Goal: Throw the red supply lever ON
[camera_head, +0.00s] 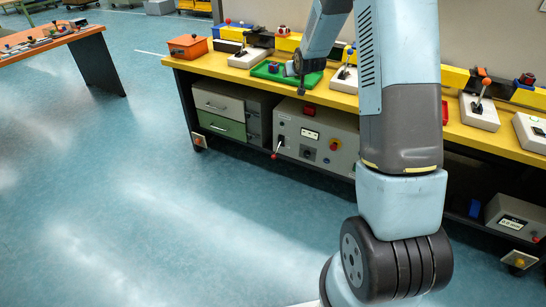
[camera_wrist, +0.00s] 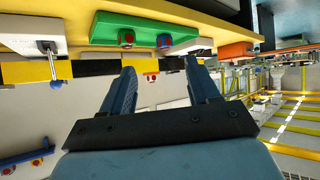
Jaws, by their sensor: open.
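A lever with a red-orange knob (camera_head: 275,155) sticks out from the left of the front of a grey control box (camera_head: 318,137) under the bench. Its handle points down. I cannot read a label on it. My gripper (camera_head: 301,92) is above and to the right of this knob, by the bench's front edge and near a green panel. In the wrist view, my two fingers (camera_wrist: 160,72) are spread with nothing between them. The red knob cannot be made out in the wrist view.
The yellow bench (camera_head: 228,79) carries a green panel (camera_head: 262,74), an orange box (camera_head: 187,47) and white-based levers, one with an orange knob (camera_head: 485,82). Drawers (camera_head: 222,115) stand left of the grey box. The floor in front is clear.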

